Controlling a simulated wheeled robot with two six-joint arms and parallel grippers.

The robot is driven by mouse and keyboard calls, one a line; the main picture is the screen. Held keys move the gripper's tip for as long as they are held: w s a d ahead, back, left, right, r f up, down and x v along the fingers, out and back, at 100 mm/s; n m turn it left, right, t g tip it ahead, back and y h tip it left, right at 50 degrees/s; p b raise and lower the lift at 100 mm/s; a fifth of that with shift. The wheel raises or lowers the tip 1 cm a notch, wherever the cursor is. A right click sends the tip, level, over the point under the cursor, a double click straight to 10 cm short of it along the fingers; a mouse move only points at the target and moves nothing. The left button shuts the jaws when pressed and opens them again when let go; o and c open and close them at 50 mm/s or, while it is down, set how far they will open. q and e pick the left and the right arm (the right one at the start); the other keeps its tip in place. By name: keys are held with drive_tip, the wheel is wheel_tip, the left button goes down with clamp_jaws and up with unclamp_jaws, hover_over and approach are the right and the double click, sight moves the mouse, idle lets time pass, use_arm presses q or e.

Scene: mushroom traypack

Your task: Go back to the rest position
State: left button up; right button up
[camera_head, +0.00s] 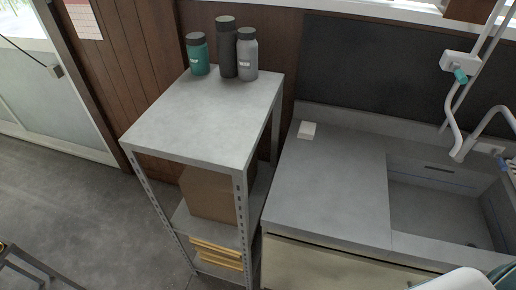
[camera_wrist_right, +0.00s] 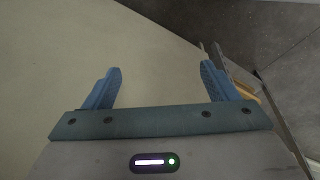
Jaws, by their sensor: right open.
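My right gripper (camera_wrist_right: 162,88) shows in the right wrist view. Its two blue fingers stand wide apart with nothing between them. A pale, flat surface (camera_wrist_right: 110,40) lies beyond the fingers on the left and middle of that view. I cannot tell how far it is from the fingertips. In the head view a white and teal part of my own arm shows at the bottom right corner. My left gripper is in neither view.
A grey metal shelf (camera_head: 205,120) holds several bottles (camera_head: 228,50) on top and a cardboard box (camera_head: 208,193) below. Right of it stands a grey counter (camera_head: 330,185) with a white block (camera_head: 307,130) and a sink (camera_head: 440,200) with a tap (camera_head: 455,130). Floor (camera_head: 70,205) at left is mostly clear.

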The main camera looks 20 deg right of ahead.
drive_tip(key=s+f+g+b, duration=0.1)
drive_tip(key=s+f+b, duration=0.3)
drive_tip(key=s+f, duration=1.1)
wheel_tip(320, 180, down, 4)
drive_tip(key=shift+s+d+f, duration=0.2)
drive_tip(key=shift+s+d, duration=0.15)
drive_tip(key=shift+d, duration=0.05)
